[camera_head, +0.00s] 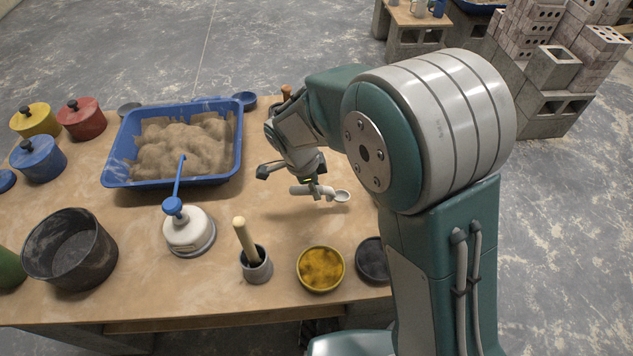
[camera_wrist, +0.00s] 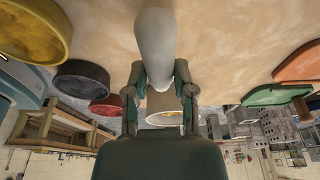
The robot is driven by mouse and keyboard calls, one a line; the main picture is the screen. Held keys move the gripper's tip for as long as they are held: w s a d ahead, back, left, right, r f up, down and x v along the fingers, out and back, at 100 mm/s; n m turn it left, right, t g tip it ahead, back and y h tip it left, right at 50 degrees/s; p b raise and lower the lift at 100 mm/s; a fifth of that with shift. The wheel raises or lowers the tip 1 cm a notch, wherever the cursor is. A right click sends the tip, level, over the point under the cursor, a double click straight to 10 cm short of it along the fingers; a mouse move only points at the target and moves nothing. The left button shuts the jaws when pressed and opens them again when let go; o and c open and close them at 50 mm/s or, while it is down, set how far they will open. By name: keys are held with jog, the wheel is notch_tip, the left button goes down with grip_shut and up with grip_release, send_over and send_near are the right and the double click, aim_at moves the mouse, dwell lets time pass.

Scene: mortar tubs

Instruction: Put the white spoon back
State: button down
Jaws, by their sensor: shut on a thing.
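The white spoon (camera_head: 342,196) is held above the table in the head view, roughly level, its small round bowl to the right and its thick handle to the left. My gripper (camera_head: 317,190) points down and is shut on the spoon's handle. In the wrist view the pale rounded handle (camera_wrist: 154,45) sticks up between the fingers of my gripper (camera_wrist: 160,92). A pale shape with a yellowish rim shows behind the fingers; I cannot tell what it is.
A blue tray (camera_head: 238,150) of sand stands behind left. A white tub (camera_head: 188,238) with a blue long-handled piece, a grey cup (camera_head: 257,268) with a wooden handle, a yellow bowl (camera_head: 320,268) and a dark bowl (camera_head: 372,262) stand in front. The table (camera_head: 300,225) below my gripper is clear.

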jog(key=shift+f, duration=1.65)
jog(key=shift+f, duration=0.25)
jog(key=shift+c, duration=1.9)
grip_release()
jog(key=shift+r, duration=0.1)
jog(key=v, duration=1.1)
jog(key=shift+a+r, duration=0.2)
jog(key=shift+r, duration=0.1)
jog(key=shift+d, duration=0.1)
